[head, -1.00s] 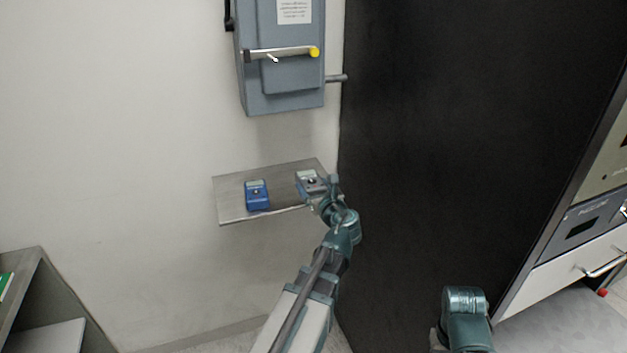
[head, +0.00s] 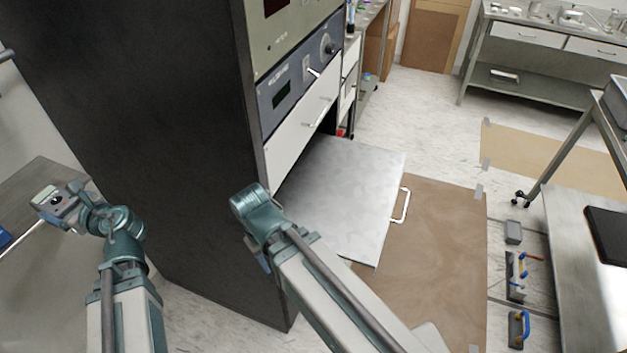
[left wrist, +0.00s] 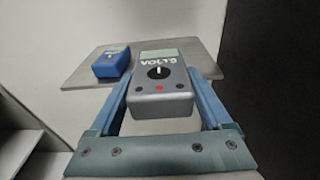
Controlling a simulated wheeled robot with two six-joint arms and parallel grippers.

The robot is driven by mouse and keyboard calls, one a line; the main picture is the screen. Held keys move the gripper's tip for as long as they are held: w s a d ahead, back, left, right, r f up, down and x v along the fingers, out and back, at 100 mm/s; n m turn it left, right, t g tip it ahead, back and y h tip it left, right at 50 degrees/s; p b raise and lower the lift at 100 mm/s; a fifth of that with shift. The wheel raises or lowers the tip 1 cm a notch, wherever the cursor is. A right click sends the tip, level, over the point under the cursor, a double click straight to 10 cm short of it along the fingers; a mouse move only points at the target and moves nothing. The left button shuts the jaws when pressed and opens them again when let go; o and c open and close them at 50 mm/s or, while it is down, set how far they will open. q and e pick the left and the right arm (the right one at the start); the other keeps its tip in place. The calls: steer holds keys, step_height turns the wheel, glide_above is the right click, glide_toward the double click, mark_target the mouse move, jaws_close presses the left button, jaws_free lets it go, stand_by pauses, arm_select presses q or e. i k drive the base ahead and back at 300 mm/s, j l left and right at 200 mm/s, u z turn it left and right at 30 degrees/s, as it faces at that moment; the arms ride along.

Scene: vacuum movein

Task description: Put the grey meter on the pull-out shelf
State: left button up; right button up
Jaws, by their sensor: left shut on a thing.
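The pull-out shelf (head: 345,190) is a bare metal plate with a white handle, extended from the black cabinet in the head view. My right arm's teal joint (head: 254,205) is in front of the cabinet, left of the pull-out shelf; its fingers are not visible.
A blue meter (left wrist: 112,62) sits on the wall shelf, left of the grey one. The tall black cabinet (head: 170,130) stands between my left gripper and the pull-out shelf. A drawer front (head: 305,120) is above the pull-out shelf. A metal table (head: 575,250) stands at the right.

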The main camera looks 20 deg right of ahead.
mark_target(366, 193)
steer(key=l+u, duration=0.15)
steer(key=u, duration=0.3)
steer(key=k+l+u, duration=0.1)
steer(key=u, duration=0.35)
steer(key=k+u, duration=0.1)
steer(key=u, duration=0.35)
steer(key=k+l+u, duration=0.1)
steer(key=u, duration=0.35)
steer(key=k+u, duration=0.1)
steer(key=u, duration=0.35)
steer(key=k+u, duration=0.45)
steer(key=k, duration=0.6)
steer(key=z, duration=0.45)
steer(key=k+l+z, duration=0.1)
steer(key=z, duration=0.4)
steer(key=l+z, duration=0.1)
steer(key=z, duration=0.35)
steer(key=k+l+z, duration=0.1)
steer(key=z, duration=0.35)
steer(key=l+z, duration=0.15)
steer(key=z, duration=0.3)
steer(key=l+z, duration=0.1)
steer(key=z, duration=0.4)
